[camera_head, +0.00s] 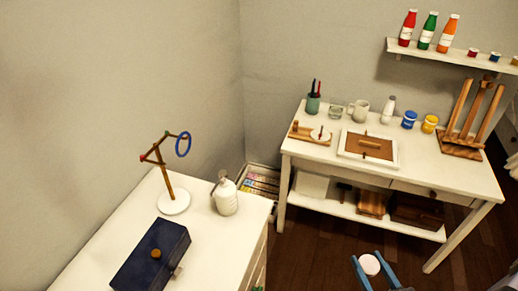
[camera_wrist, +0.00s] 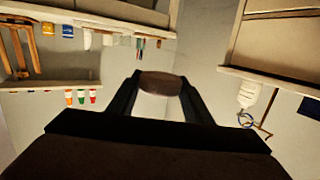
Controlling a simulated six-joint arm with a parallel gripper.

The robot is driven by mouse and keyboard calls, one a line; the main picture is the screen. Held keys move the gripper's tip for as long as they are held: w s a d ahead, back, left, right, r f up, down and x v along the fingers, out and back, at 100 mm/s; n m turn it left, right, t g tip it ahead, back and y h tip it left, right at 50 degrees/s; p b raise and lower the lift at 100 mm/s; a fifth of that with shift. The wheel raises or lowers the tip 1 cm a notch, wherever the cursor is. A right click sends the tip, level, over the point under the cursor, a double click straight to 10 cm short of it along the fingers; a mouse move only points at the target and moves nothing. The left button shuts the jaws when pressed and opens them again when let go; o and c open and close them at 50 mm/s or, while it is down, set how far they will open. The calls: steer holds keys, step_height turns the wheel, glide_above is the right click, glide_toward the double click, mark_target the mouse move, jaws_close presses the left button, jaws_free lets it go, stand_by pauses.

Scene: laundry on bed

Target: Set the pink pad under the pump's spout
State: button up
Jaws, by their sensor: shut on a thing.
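The pink pad (camera_head: 370,265) is a small round disc, held between the fingers of my gripper (camera_head: 367,257) at the bottom right of the head view, in front of the far table. In the wrist view the pad (camera_wrist: 160,84) looks dark and sits between the two fingertips (camera_wrist: 160,78). The pump (camera_head: 226,199) is a white bottle standing on the white cabinet top at the left, well to the left of my gripper. Its spout (camera_head: 218,178) is at the top. The pump (camera_wrist: 248,94) appears upside down in the wrist view.
A stand with a blue ring (camera_head: 183,144) is left of the pump. A dark blue box (camera_head: 151,256) lies nearer on the cabinet. The far table (camera_head: 460,180) holds a tray, jars and cups. Bare cabinet top (camera_head: 110,230) shows left of the box.

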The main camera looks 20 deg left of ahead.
steer(key=s+a+r+n+g+y+b, duration=0.2)
steer(key=s+a+n+g, duration=0.1)
steer(key=a, duration=0.8)
steer(key=s+a+r+n+g+y+b, duration=0.2)
steer(key=a+g, duration=0.5)
steer(key=a, duration=0.5)
steer(key=s+a+r+n+g+y+b, duration=0.2)
steer(key=s+a+n+g+y+b, duration=0.1)
steer(key=a+n, duration=0.5)
steer(key=shift+s+a+g+y, duration=0.35)
steer(key=shift+s+a+g, duration=0.25)
steer(key=shift+a, duration=0.3)
steer(key=shift+s+a+g+y, duration=0.35)
steer(key=shift+s+a+g, duration=0.25)
steer(key=shift+a, duration=0.25)
steer(key=s+a+r+n+g+h, duration=0.2)
steer(key=s+n+g, duration=0.2)
steer(key=s+g, duration=0.1)
steer(key=s+a+r+n+g+h+b, duration=0.1)
steer(key=s+a+r+n+g+h, duration=0.1)
steer(key=s+r+n+g, duration=0.1)
steer(key=s+n+g, duration=0.1)
steer(key=s+g, duration=0.1)
steer(key=s, duration=0.1)
steer(key=shift+s+a+h, duration=0.2)
steer(key=shift+a+h, duration=0.15)
steer(key=shift+h, duration=0.05)
steer(key=shift+f+p, duration=0.4)
steer(key=shift+f, duration=4.35)
